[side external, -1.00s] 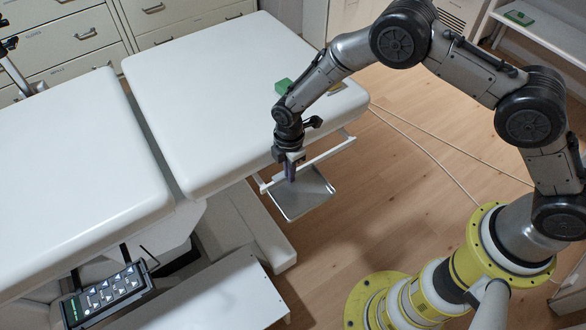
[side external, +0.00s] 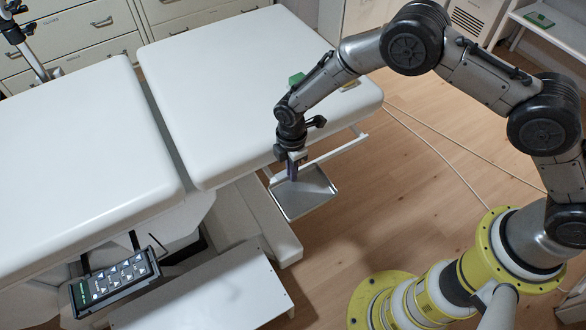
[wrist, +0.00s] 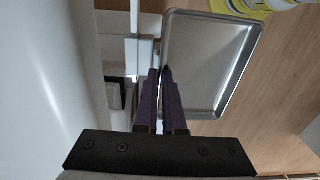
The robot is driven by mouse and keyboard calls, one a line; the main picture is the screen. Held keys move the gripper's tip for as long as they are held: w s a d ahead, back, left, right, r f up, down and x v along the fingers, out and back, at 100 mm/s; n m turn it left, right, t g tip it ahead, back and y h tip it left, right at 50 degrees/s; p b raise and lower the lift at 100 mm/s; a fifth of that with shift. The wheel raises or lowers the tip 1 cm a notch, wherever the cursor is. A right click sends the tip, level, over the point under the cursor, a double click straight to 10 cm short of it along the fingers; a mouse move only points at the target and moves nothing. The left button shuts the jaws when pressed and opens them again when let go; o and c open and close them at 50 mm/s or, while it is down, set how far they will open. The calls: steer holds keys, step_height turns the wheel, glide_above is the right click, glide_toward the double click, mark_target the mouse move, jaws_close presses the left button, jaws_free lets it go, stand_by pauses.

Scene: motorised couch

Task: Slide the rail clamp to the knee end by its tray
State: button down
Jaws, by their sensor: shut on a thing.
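The grey metal tray (side external: 308,200) hangs out from the near side of the couch, below the white side rail (side external: 342,148). My gripper (side external: 292,177) points down at the tray's couch-side edge. In the wrist view, the dark fingers (wrist: 165,72) are closed on the near left edge of the tray (wrist: 210,60). A white block that looks like the rail clamp (wrist: 146,50) sits between the rail and the tray. In the side view, my gripper largely hides the clamp. The tray looks about level.
The white couch section (side external: 250,90) lies just beside my gripper, with a gap to the other section (side external: 80,150). A keypad (side external: 118,278) hangs at the lower left. A green object (side external: 296,79) is by the couch edge, partly behind my arm. Floor right of the tray is clear.

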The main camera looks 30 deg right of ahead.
steer(key=c, duration=0.9)
jaws_free()
steer(key=shift+s+a, duration=0.1)
steer(key=shift+a, duration=0.05)
steer(key=shift+c, duration=0.2)
